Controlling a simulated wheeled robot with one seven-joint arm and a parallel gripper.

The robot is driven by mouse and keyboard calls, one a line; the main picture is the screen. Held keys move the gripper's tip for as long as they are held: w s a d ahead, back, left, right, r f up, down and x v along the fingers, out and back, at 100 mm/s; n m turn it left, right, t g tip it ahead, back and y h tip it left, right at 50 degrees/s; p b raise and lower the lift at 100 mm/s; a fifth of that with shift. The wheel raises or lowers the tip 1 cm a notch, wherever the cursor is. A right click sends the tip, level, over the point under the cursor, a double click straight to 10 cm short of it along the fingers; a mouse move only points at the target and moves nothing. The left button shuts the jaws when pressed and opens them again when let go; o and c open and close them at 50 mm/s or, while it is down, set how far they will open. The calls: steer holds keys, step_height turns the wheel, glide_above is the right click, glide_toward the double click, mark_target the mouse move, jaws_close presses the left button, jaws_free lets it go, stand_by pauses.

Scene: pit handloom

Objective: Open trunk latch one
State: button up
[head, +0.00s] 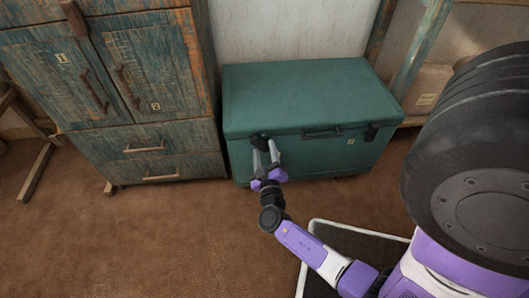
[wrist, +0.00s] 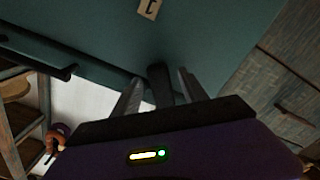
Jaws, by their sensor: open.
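The teal trunk (head: 300,95) stands on the floor against the wall with its lid down. A dark latch (head: 258,138) is at the left of its front, and another dark latch (head: 371,132) is at the right. I see no number on either latch. My gripper (head: 265,150) is open at the left latch. In the wrist view the dark latch (wrist: 158,76) stands between the two fingers of my gripper (wrist: 157,88), with a gap visible on each side. Whether a finger touches it, I cannot tell. The latch's lower part is hidden behind my gripper body.
A dark handle (head: 322,133) and a small tag (head: 350,141) are on the trunk's front. A worn blue-brown cabinet (head: 140,135) stands close on the left. A dark tray with a white rim (head: 345,226) lies on the floor at the front. The brown floor at the left front is clear.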

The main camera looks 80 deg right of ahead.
steer(key=shift+c, duration=0.2)
jaws_close()
steer(key=shift+n, duration=0.4)
steer(key=n, duration=0.2)
steer(key=n+b, duration=0.1)
steer(key=n, duration=0.1)
steer(key=shift+w+a+f+n, duration=0.1)
steer(key=shift+w+n, duration=0.05)
steer(key=shift+n, duration=0.15)
steer(key=n, duration=0.4)
steer(key=shift+f+n, duration=0.1)
steer(key=shift+n, duration=0.6)
steer(key=shift+o, duration=0.2)
jaws_free()
